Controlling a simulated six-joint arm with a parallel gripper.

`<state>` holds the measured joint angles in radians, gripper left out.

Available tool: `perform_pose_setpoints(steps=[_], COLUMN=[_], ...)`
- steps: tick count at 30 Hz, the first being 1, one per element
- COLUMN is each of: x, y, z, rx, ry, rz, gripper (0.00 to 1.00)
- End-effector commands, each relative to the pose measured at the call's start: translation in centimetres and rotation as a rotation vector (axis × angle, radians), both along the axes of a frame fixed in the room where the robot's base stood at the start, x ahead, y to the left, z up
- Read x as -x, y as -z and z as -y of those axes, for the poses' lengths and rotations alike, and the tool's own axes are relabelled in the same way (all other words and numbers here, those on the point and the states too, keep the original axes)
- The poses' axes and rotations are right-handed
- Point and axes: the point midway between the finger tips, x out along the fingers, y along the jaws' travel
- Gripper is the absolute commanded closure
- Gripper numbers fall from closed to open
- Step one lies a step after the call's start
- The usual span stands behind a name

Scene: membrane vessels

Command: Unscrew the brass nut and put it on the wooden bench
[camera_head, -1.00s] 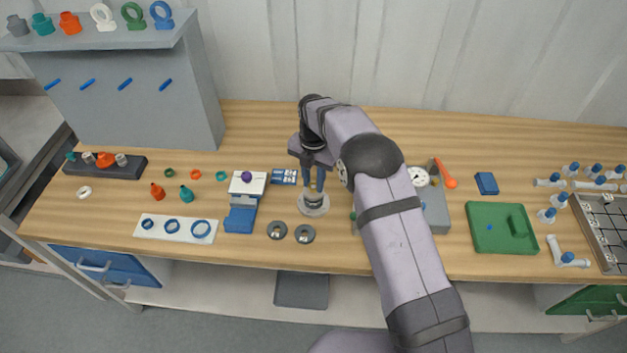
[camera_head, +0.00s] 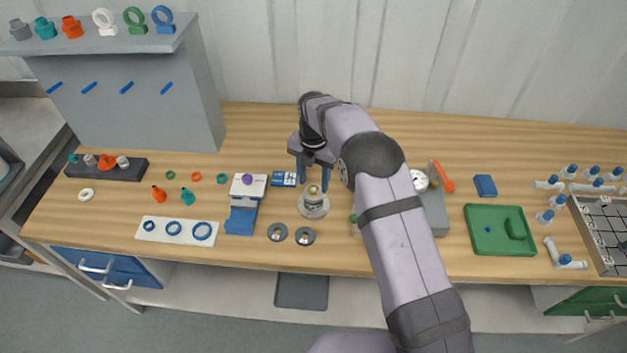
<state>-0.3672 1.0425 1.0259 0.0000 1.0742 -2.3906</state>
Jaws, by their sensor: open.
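The brass nut (camera_head: 313,189) shows as a small gold top on the grey vessel (camera_head: 313,200), which stands upright on a round pale base on the wooden bench (camera_head: 400,128). My gripper (camera_head: 314,183) points down with its two dark blue fingers apart, just above and behind the nut. The fingers look empty. Whether they touch the nut's sides cannot be told from this view.
Two dark round discs (camera_head: 290,234) lie in front of the vessel. A blue and white clamp block (camera_head: 244,203) stands to its left. A grey box with a gauge (camera_head: 428,200) is to its right, partly behind my arm. Bare bench lies behind the gripper.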

Motion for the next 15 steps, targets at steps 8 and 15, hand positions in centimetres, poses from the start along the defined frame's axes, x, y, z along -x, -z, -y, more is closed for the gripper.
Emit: perform_pose_setpoints(steps=[8,15], x=[0.0,0.0], y=[-2.7,-1.9], z=[0.0,0.0], rx=[-0.001,-0.001], ry=[0.0,0.0], rz=[0.001,0.001], gripper=[0.54,0.29])
